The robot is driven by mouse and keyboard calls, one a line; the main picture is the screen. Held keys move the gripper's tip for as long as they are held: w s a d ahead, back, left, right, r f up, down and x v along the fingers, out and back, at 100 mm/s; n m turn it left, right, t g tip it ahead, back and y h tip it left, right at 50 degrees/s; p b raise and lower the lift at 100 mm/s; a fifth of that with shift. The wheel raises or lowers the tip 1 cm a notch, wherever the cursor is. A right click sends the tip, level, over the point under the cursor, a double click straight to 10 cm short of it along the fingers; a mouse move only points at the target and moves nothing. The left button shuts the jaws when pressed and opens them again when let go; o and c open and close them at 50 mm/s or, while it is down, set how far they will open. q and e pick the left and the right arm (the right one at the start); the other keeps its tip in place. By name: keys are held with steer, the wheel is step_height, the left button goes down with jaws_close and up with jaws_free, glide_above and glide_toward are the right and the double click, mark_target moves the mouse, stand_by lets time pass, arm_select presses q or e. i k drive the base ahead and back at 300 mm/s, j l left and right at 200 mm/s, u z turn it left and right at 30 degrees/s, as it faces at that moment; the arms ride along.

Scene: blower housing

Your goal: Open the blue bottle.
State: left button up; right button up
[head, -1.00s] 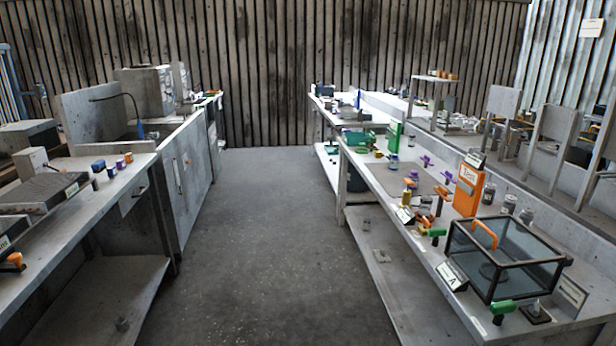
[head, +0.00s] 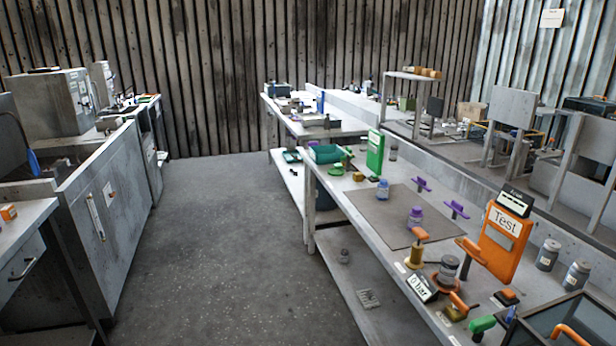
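A small bottle with a blue cap (head: 382,190) stands upright on the right-hand bench, near the far edge of a grey mat (head: 372,216). It is small in the view, and its cap appears to be on. A similar bottle with a purple cap (head: 415,217) stands nearer on the mat's right side. Neither of my grippers shows in the head view.
An orange Test panel (head: 504,240), a gauge marked bar (head: 422,288) and grey jars (head: 548,254) crowd the bench's near part. A green panel (head: 375,153) stands beyond the mat. The floor aisle (head: 220,250) between the benches is clear.

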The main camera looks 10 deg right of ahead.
mark_target(382, 191)
steer(key=i+z, duration=0.15)
steer(key=i, duration=0.35)
steer(key=i+j+z, duration=0.2)
steer(key=i, duration=0.3)
steer(key=i+j+z, duration=0.15)
steer(key=i, duration=0.3)
steer(key=i+j+z, duration=0.15)
steer(key=i+z, duration=0.2)
steer(key=i+j+z, duration=0.2)
steer(key=z, duration=0.15)
steer(key=i+j+z, duration=0.25)
steer(key=z, duration=0.15)
